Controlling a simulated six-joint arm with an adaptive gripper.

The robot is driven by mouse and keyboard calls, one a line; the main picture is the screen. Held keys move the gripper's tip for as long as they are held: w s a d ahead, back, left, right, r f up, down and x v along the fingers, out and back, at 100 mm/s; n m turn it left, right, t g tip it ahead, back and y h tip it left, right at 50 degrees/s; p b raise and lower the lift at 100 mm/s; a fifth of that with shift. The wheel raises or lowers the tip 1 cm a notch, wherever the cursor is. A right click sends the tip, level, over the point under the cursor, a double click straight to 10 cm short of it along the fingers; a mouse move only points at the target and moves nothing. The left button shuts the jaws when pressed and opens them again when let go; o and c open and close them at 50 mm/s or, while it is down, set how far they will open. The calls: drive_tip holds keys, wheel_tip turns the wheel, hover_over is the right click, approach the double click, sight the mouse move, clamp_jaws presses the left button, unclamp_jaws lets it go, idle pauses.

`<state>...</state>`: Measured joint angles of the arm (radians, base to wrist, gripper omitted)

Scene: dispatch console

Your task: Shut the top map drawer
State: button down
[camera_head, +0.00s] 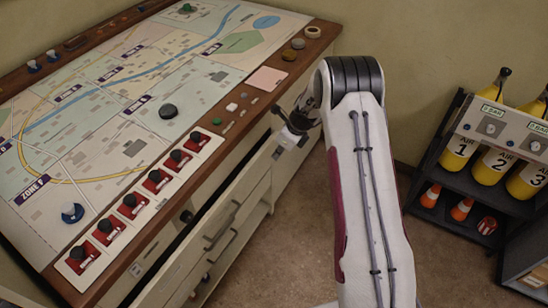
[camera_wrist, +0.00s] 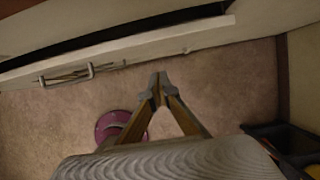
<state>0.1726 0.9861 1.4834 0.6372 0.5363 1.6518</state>
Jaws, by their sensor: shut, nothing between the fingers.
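The top map drawer (camera_head: 243,192) under the console's front edge stands pulled out, with a dark gap behind its front panel. In the wrist view, the drawer front (camera_wrist: 150,45) crosses the upper part of the picture, with a bar handle (camera_wrist: 78,75) at left. My gripper (camera_wrist: 158,78) is shut and empty, its fingertips together. In that view they appear just off the outer side of the drawer front, right of the handle; contact cannot be told. In the head view my gripper (camera_head: 284,128) is near the drawer's right end, partly hidden by my arm.
Brown floor (camera_head: 290,240) before the drawers is clear.

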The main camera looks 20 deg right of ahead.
drive_tip(key=shift+v, duration=2.65)
drive_tip(key=s+a+f+t+h, duration=0.1)
drive_tip(key=s+a+f+h, duration=0.1)
drive_tip(key=s+a+f, duration=0.4)
drive_tip(key=s+a+f+n+t+h, duration=0.15)
drive_tip(key=a+f, duration=0.25)
drive_tip(key=f, duration=0.5)
drive_tip(key=s+a+f+t+h, duration=0.1)
drive_tip(key=s+a+f+h, duration=0.3)
drive_tip(key=f, duration=0.3)
drive_tip(key=s+a+r+n+t+y, duration=0.2)
drive_tip(key=s+a+r+t, duration=0.3)
drive_tip(key=s, duration=0.4)
drive_tip(key=s+a+r+n+t+y, duration=0.2)
drive_tip(key=s+a+r+n+t, duration=0.3)
drive_tip(key=s, duration=0.5)
drive_tip(key=shift+a+t, duration=0.35)
drive_tip(key=shift+t, duration=0.3)
drive_tip(key=shift+n, duration=0.25)
